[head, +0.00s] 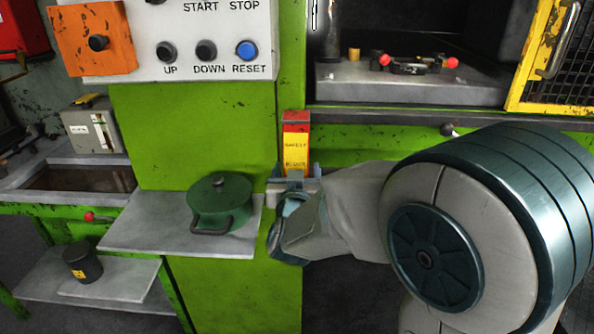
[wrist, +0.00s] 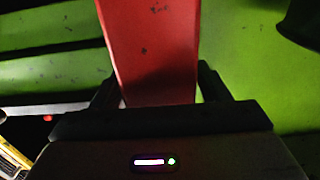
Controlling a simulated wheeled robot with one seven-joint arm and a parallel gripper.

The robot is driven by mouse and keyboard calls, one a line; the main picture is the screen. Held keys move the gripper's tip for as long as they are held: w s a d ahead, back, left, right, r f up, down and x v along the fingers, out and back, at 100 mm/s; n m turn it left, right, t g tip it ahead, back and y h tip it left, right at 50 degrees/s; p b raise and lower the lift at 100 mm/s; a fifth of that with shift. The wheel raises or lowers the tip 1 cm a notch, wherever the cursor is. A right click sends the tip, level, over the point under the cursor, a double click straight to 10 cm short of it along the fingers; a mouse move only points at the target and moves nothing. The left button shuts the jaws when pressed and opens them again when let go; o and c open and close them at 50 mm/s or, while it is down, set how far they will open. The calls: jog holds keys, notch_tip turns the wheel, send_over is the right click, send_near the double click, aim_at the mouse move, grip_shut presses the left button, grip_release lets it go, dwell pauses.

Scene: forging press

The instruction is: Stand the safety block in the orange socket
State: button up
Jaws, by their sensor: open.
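The safety block (head: 296,148) is upright in front of the green press column, with a red top and a yellow lettered label. My gripper (head: 293,173) is at its lower end, with a finger on either side and the jaws open. In the wrist view the block's red face (wrist: 153,50) rises between the two fingers (wrist: 158,82). A narrow gap shows near the right finger; contact at the left finger is unclear. The block's bottom is hidden by my gripper. A small orange-yellow cylinder (head: 354,54) stands on the press bed; I cannot tell whether it is the orange socket.
A grey shelf (head: 160,235) with a green lidded pot (head: 220,203) is left of my gripper. The press bed (head: 410,85) carries a red-ended tool (head: 418,63). A yellow mesh door (head: 550,60) stands at the right. The button panel (head: 205,25) is above left.

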jog(key=s+b, duration=0.4)
jog(key=s, duration=0.7)
jog(key=shift+s+a, duration=0.2)
jog(key=shift+s, duration=0.1)
